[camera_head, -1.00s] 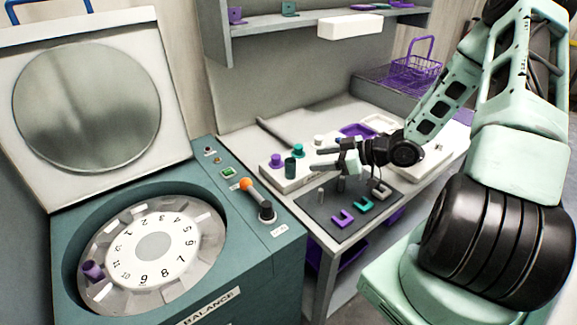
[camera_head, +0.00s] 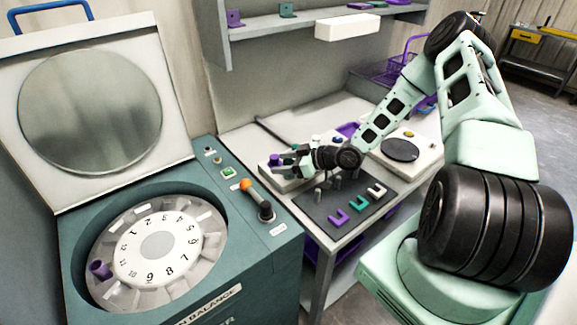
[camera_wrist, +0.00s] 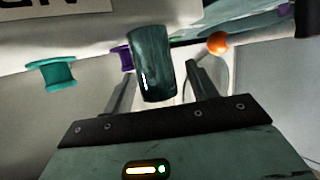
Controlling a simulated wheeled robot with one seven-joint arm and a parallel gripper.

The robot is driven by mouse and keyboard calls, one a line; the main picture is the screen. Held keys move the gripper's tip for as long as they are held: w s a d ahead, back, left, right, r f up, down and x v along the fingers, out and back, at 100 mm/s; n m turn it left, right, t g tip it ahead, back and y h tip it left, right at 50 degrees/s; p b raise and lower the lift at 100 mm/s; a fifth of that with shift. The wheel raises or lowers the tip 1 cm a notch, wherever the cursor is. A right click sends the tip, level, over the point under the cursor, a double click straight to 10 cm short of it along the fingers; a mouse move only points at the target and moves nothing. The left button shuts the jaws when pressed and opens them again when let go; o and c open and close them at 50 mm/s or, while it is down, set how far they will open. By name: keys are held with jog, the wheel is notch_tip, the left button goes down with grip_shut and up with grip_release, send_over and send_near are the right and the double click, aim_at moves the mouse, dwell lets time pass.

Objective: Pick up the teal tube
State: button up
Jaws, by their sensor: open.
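The teal tube (camera_wrist: 152,65) is a dark, glossy cylinder in the wrist view. It lies between the two fingers of my gripper (camera_wrist: 162,82), with a visible gap to each finger. My gripper is open. In the head view my gripper (camera_head: 283,163) is at the left end of the white rack on the bench and mostly hides the tube. A teal spool-shaped cap (camera_wrist: 52,75) and a purple one (camera_wrist: 126,58) are left of the tube in the wrist view.
The teal centrifuge with its open lid and numbered rotor (camera_head: 155,245) stands left, with a purple tube (camera_head: 100,269) in it. An orange-knobbed lever (camera_head: 247,186) rises nearby. A dark mat (camera_head: 318,207) holds U-shaped pieces. A shelf (camera_head: 270,32) overhangs the bench.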

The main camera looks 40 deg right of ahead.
aim_at(284, 160)
jog(key=c, duration=1.1)
jog(key=shift+r, duration=0.1)
notch_tip(284, 160, up, 10)
jog(key=shift+f+b, duration=0.1)
jog(key=shift+b, duration=1.1)
